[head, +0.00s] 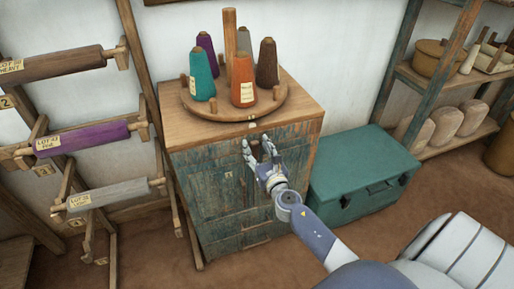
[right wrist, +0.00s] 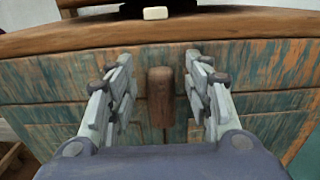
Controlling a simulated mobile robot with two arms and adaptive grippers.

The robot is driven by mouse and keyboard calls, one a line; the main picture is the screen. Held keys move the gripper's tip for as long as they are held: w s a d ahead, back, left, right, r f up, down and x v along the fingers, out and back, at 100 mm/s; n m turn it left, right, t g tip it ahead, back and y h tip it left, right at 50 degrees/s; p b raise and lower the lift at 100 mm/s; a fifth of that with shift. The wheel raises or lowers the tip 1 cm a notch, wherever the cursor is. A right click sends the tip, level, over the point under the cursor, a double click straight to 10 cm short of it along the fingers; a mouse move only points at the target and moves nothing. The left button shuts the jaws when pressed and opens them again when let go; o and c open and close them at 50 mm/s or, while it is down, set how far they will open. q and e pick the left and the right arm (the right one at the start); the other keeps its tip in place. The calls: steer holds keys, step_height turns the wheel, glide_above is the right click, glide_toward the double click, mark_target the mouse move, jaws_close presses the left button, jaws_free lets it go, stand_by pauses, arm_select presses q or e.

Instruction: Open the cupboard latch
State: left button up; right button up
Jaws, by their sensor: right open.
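The cupboard (head: 222,199) is a wooden cabinet with worn teal doors and a bare brown top. Its latch (right wrist: 160,97), a brown upright wooden piece, is on the upper front just under the top's edge in the right wrist view. In the head view my gripper hides most of the latch. My right gripper (head: 259,150) is open at the cupboard's upper front. In the right wrist view the fingers of this gripper (right wrist: 160,90) stand on either side of the latch, with a gap on each side. My left gripper is not in view.
A round wooden stand (head: 210,110) with several thread cones sits on the cupboard. A green chest (head: 362,170) stands close on the right. A rack with rolls, one purple (head: 82,139), is on the left. Shelves (head: 447,85) stand at the back right. Brown floor is open in front.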

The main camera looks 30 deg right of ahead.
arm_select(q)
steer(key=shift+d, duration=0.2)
arm_select(e)
steer(key=shift+c, duration=0.6)
steer(key=c, duration=0.9)
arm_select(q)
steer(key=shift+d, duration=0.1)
